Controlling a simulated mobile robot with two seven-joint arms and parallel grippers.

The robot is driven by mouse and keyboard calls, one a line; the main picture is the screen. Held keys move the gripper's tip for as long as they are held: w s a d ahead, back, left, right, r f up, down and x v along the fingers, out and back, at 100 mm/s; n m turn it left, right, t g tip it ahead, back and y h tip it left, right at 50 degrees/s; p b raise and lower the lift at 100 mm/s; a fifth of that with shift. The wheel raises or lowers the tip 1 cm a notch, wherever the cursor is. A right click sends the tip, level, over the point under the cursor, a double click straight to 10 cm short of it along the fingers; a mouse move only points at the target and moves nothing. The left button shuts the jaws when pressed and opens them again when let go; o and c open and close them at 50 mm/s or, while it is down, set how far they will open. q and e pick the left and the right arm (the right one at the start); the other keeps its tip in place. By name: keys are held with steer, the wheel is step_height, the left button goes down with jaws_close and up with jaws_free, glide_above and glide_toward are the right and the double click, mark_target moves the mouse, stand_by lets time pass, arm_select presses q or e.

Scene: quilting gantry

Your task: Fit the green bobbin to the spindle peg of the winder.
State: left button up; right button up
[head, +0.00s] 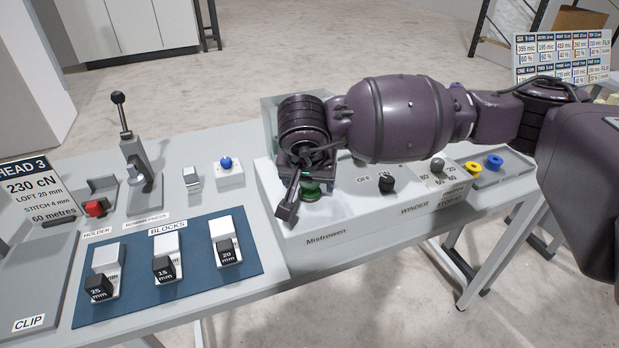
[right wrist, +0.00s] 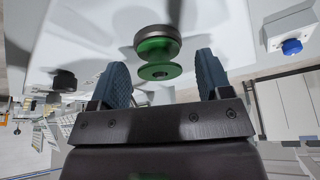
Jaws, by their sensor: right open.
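The green bobbin (head: 311,189) stands at the left part of the white winder (head: 345,221), partly covered by my right gripper (head: 291,193). In the right wrist view the bobbin (right wrist: 157,52) shows two flanges and a dark centre spot, and sits between and just beyond the fingertips of my right gripper (right wrist: 163,75). The blue fingers are open, with a gap on each side of the bobbin. I cannot make out the spindle peg, so I cannot tell how the bobbin sits on it. My left gripper is not in view.
Yellow (head: 473,169) and blue (head: 494,161) bobbins lie on a grey tray at the right. A black knob (head: 386,184) stands on the winder. A blue mat (head: 137,287) with several blocks, a lever press (head: 137,155) and a blue-button box (head: 229,175) are to the left.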

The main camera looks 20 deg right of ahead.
steer(key=v, duration=0.5)
steer(key=shift+p, duration=0.4)
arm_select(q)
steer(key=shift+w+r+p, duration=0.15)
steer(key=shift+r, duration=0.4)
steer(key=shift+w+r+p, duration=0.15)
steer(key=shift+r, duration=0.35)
arm_select(e)
steer(key=v, duration=0.5)
steer(key=shift+s+r, duration=0.15)
steer(key=shift+r, duration=0.25)
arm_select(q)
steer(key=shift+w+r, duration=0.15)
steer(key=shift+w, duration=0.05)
